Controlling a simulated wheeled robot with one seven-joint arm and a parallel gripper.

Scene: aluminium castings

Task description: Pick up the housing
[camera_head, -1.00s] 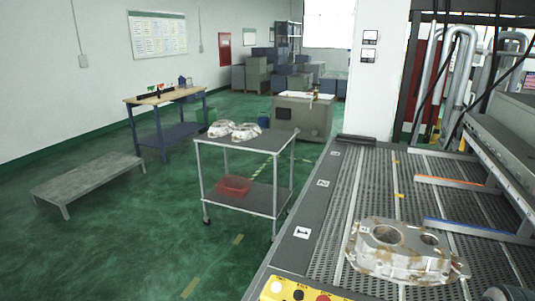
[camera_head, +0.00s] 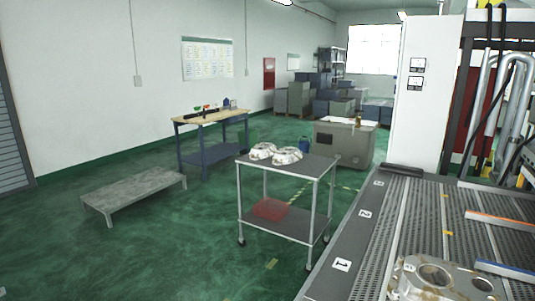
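One housing (camera_head: 412,283), a metal casting with round openings, lies on the perforated conveyor bed at the bottom right of the head view. Its lower part is cut off by the frame edge. Two more pale castings, a left one (camera_head: 262,151) and a right one (camera_head: 287,156), sit side by side on the top shelf of a grey trolley (camera_head: 322,167). My gripper is not in view.
The conveyor (camera_head: 352,240) with numbered marks fills the lower right. A red bin (camera_head: 270,209) is on the trolley's lower shelf. A low grey platform (camera_head: 135,191) and a workbench (camera_head: 210,117) stand left. Green floor between them is clear.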

